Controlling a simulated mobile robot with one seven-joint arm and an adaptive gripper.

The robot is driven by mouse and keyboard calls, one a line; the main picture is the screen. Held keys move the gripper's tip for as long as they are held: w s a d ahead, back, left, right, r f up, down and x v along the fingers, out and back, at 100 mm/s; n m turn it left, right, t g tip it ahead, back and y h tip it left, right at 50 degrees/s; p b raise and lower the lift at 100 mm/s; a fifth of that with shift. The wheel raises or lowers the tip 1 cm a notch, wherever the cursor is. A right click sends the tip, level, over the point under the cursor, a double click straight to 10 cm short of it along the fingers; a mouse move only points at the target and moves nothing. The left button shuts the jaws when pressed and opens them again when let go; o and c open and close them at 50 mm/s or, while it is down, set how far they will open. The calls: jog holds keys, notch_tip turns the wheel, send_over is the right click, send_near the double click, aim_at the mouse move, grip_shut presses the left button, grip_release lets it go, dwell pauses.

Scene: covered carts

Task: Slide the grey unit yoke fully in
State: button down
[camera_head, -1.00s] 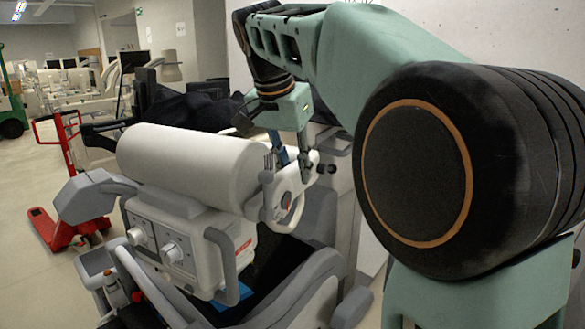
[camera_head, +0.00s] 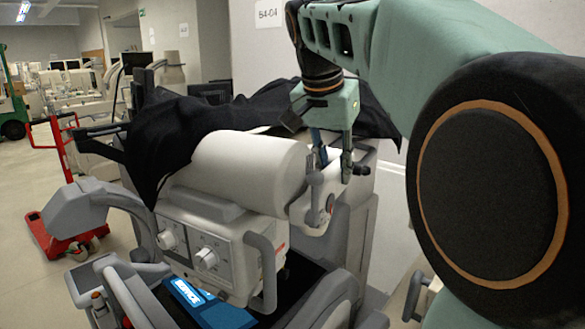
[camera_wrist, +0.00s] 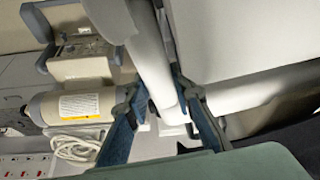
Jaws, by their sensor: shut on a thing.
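The grey unit yoke (camera_head: 313,190) is a light grey bracket at the right end of a thick white cylinder (camera_head: 245,165). Below the cylinder is a grey box (camera_head: 215,250) with two knobs and side handles. The exact contact is partly hidden.
A black cover (camera_head: 180,130) is bunched behind and left of the cylinder. A grey curved arm (camera_head: 85,205) stands at the left. A red pallet truck (camera_head: 65,235) is farther left on open floor. A wall is close behind my arm. A white cable (camera_wrist: 80,148) lies coiled nearby.

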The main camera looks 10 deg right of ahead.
jog(key=shift+w+d, duration=0.6)
jog(key=shift+w, duration=0.1)
jog(key=shift+f, duration=0.1)
jog(key=shift+s+a, duration=0.1)
jog(key=c, duration=2.1)
grip_release()
jog(key=o, duration=0.4)
jog(key=shift+s+a, duration=0.2)
jog(key=shift+o, duration=0.2)
jog(key=shift+w+d, duration=0.1)
jog(key=v, duration=1.2)
